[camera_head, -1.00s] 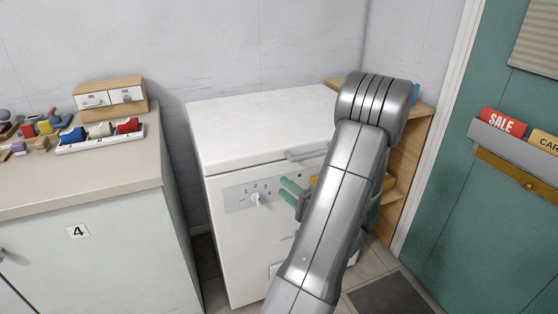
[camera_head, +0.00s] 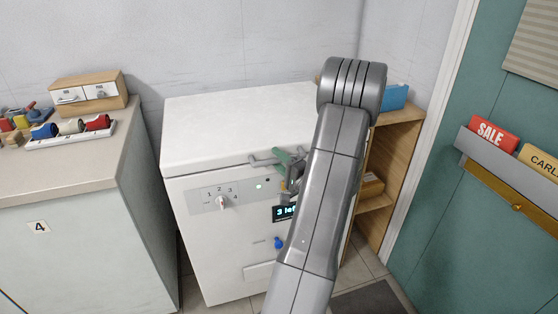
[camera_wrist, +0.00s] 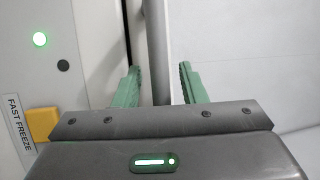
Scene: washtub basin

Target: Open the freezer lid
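The white chest freezer (camera_head: 220,265) stands against the wall. Its lid (camera_head: 235,125) lies shut on top. A grey bar handle (camera_head: 262,161) runs along the lid's front edge, partly hidden by my gripper. My gripper (camera_head: 288,165), with green fingers, is at the handle. In the wrist view the handle bar (camera_wrist: 157,45) stands between the two fingers of my gripper (camera_wrist: 160,88). The fingers are apart, with gaps to the bar on both sides. My arm hides the right part of the freezer front.
The freezer front has a dial (camera_head: 222,203), a lit green light (camera_head: 258,187), a small display (camera_head: 284,212) and a blue knob (camera_head: 278,243). A yellow button (camera_wrist: 42,124) shows in the wrist view. A counter (camera_head: 70,182) stands left, a wooden shelf (camera_head: 398,140) right.

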